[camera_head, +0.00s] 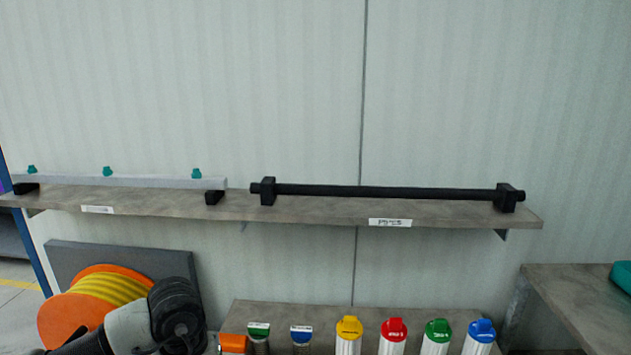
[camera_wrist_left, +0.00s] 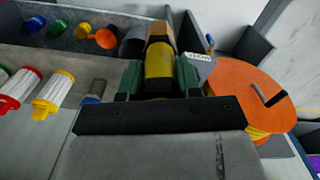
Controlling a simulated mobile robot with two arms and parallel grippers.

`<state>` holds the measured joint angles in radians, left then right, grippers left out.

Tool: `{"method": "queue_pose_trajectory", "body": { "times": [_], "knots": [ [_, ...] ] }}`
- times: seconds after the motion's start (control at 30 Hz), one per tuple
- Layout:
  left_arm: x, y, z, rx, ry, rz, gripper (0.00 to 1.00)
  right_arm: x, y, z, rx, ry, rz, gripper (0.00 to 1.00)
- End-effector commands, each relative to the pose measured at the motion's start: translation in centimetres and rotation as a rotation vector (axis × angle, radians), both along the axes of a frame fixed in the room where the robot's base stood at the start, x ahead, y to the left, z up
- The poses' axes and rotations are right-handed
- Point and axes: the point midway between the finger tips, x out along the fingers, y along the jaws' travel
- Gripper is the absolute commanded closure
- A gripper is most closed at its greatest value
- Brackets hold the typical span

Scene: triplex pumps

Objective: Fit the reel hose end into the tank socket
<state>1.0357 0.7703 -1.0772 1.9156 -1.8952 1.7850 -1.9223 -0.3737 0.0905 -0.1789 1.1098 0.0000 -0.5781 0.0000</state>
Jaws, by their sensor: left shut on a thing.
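In the left wrist view, my left gripper (camera_wrist_left: 159,82) has its two green fingers shut on the reel hose end (camera_wrist_left: 159,62). The hose end has a yellow body and a brownish-orange tip that points away from my wrist. The hose reel (camera_wrist_left: 255,98) is an orange disc with yellow hose, to the right of the gripper. The reel also shows at the lower left of the head view (camera_head: 68,312), partly behind my left arm. I cannot make out the tank socket for certain. My right gripper is not in view.
Several filter cartridges with coloured caps stand on a low bench (camera_head: 290,312). A wall shelf (camera_head: 300,207) above carries a black rod (camera_head: 390,191) and a grey rail (camera_head: 130,182). Another bench (camera_head: 575,290) is at the right. The wall above the shelf is clear.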

Motion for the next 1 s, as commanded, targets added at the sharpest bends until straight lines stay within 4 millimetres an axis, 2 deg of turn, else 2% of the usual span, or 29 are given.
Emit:
{"method": "queue_pose_trajectory", "body": {
  "times": [0.1, 0.13, 0.6, 0.8, 1.0],
  "knots": [
    [-0.5, -0.4, 0.2, 0.002, -0.004, -0.197, 1.00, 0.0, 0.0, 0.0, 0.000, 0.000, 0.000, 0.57],
    [-0.8, -0.4, 1.0, 0.001, -0.003, -0.221, 1.00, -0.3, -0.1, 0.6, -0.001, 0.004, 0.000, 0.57],
    [-6.9, -0.3, 9.1, 0.002, 0.000, -0.207, 1.00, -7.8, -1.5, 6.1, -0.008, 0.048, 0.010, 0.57],
    [-8.4, -0.4, 10.4, 0.000, 0.000, -0.205, 1.00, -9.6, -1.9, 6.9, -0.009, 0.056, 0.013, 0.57],
    [-8.6, -0.4, 10.3, 0.000, -0.002, -0.203, 1.00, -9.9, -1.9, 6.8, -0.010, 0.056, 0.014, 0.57]
  ]
}}
